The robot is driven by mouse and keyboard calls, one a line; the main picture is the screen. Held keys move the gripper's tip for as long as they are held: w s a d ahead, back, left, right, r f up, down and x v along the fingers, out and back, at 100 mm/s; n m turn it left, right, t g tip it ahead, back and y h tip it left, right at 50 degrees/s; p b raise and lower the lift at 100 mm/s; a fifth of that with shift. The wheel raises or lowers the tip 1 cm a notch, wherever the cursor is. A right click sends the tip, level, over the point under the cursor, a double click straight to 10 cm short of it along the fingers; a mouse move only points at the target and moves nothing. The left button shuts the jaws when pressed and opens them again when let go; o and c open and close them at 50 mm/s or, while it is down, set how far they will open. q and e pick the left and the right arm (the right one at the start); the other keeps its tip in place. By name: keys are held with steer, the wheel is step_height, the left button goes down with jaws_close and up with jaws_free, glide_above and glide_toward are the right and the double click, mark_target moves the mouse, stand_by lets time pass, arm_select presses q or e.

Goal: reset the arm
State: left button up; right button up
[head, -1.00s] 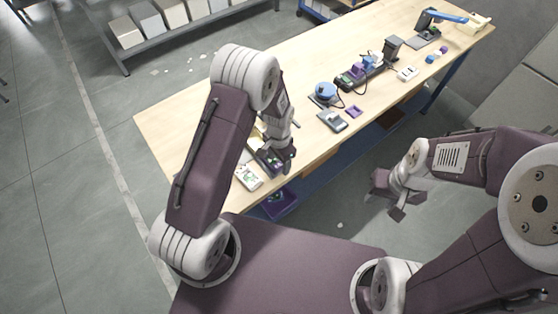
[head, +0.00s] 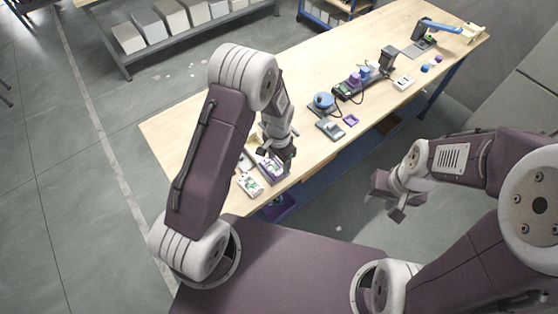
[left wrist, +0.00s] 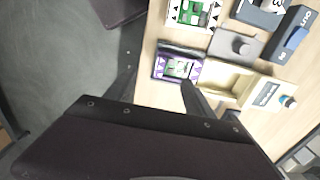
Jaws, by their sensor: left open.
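My left gripper (head: 278,150) hangs over the near left end of the wooden table (head: 215,125), above a purple tray holding a green board (head: 270,168). It is open, with nothing between its fingers. In the left wrist view, the left gripper (left wrist: 160,92) has its fingers spread apart, and the purple tray (left wrist: 179,66) lies just beyond them on the table. My right gripper (head: 385,195) is off the table's near side, over the floor, well away from any object. Its fingers are too small and angled to judge.
A white tray with a green board (head: 249,185) lies beside the purple one. A blue round device (head: 323,101), a grey device (head: 331,128) and a blue-armed stand (head: 437,27) occupy the table further right. A shelf with bins (head: 170,20) stands behind.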

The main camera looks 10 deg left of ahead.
stand_by(0.3)
arm_select(q)
steer(key=a+r+n+t+b, duration=0.2)
steer(key=a+r+b, duration=0.2)
steer(key=r+b, duration=0.2)
steer(key=s+a+n+b, duration=0.1)
steer(key=s+n, duration=0.5)
steer(key=s, duration=0.7)
steer(key=shift+a+g+b, duration=0.4)
steer(key=shift+a, duration=0.05)
steer(key=shift+s+r, duration=0.15)
